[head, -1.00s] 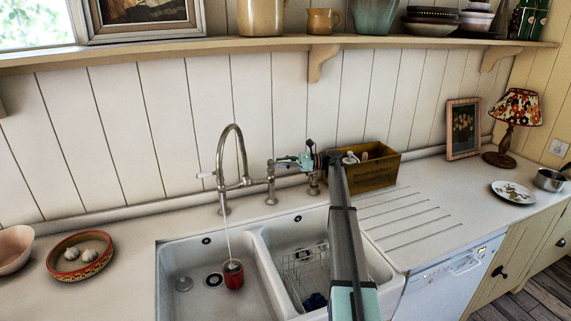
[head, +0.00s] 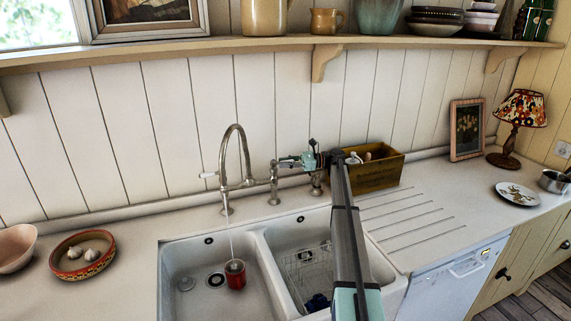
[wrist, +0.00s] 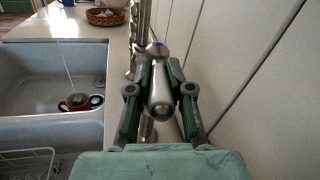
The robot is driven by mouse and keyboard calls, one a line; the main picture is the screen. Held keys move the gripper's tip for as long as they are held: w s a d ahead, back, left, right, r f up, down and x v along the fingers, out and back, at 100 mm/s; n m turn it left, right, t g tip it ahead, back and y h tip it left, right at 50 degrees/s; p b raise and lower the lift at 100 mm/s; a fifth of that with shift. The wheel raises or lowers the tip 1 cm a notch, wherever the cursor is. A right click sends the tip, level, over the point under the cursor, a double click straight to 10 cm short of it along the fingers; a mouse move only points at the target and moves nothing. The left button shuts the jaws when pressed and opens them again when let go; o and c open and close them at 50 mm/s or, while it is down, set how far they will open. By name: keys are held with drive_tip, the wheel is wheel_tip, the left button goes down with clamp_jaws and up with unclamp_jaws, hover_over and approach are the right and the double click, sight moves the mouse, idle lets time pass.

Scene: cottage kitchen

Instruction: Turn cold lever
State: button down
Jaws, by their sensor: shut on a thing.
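The metal tap (head: 243,160) stands behind the double sink, with its tall curved spout over the left basin. A thin stream of water falls from it to a red mug (head: 236,276) in that basin. In the wrist view the cold lever (wrist: 160,95) is a rounded metal handle pointing towards me, with a blue mark behind it. My gripper (wrist: 159,72) is shut on this lever, one finger on each side. In the head view my gripper (head: 291,162) is at the right side of the tap. My arm partly covers the right basin.
A wooden box (head: 375,168) with bottles stands close behind my arm on the right. The panelled wall (wrist: 240,60) is close beside my gripper. A wire rack (head: 305,265) sits in the right basin. A patterned bowl (head: 58,262) is at the left. The ribbed drainer (head: 410,225) is clear.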

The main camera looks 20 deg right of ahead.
drive_tip(key=c, duration=1)
unclamp_jaws()
drive_tip(key=shift+w+d+r, duration=0.2)
drive_tip(key=shift+w+d, duration=0.05)
drive_tip(key=shift+w, duration=0.1)
drive_tip(key=shift+s+f, duration=0.1)
drive_tip(key=shift+a, duration=0.1)
wheel_tip(320, 180, up, 10)
drive_tip(key=shift+r, duration=0.1)
